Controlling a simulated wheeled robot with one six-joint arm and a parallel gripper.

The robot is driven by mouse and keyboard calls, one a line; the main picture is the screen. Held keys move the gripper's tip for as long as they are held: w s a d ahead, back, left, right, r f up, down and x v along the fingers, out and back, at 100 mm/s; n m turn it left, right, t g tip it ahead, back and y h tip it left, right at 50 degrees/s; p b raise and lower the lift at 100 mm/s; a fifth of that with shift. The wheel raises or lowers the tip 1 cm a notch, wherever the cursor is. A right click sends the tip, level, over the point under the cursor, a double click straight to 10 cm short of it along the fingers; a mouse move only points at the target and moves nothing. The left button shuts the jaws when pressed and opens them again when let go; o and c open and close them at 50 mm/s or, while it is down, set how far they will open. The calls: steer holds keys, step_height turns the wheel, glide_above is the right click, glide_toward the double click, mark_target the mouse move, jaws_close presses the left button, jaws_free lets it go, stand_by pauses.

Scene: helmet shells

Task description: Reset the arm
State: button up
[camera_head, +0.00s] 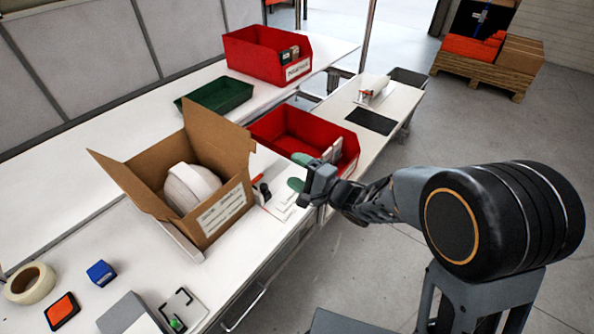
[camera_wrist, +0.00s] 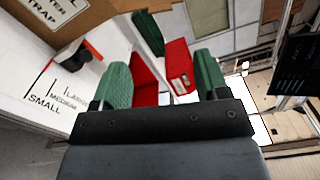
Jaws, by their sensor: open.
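My gripper (camera_head: 300,172) is in the head view, over the front edge of the table, just right of the open cardboard box. Its two green-padded fingers also show in the wrist view (camera_wrist: 157,85), spread apart with nothing between them. The cardboard box (camera_head: 218,217) stands open with a white helmet shell (camera_head: 188,186) inside. A red bin (camera_head: 290,127) lies just behind my gripper, and part of it is hidden by the gripper. My arm reaches in from the right.
A green tray (camera_head: 216,95) and another red bin (camera_head: 268,54) stand farther back. A tape roll (camera_head: 30,284), a blue block (camera_head: 101,273) and an orange pad (camera_head: 62,310) lie at the front left. A pallet (camera_head: 485,75) with boxes stands at the back right.

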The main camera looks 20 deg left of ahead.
steer(key=w+d+f+n+t+h, duration=0.2)
steer(key=w+d+f+n+h, duration=0.3)
steer(key=f+h, duration=0.3)
steer(key=s+d+n+h, duration=0.2)
steer(key=d+h, duration=0.3)
steer(key=d, duration=0.5)
steer(key=s+d+r+g+h, duration=0.2)
steer(key=s+d+r, duration=0.3)
steer(key=s+d, duration=0.2)
steer(key=s+d+r+g+h, duration=0.1)
steer(key=s+d+r+h, duration=0.1)
steer(key=s+d+r, duration=0.3)
steer(key=s+d, duration=0.2)
steer(key=d, duration=0.2)
steer(key=shift+s+d+r+g, duration=0.25)
steer(key=shift+d+g, duration=0.1)
steer(key=shift+g, duration=0.05)
steer(key=shift+d+r, duration=0.25)
steer(key=shift+d, duration=0.05)
steer(key=shift+c, duration=0.2)
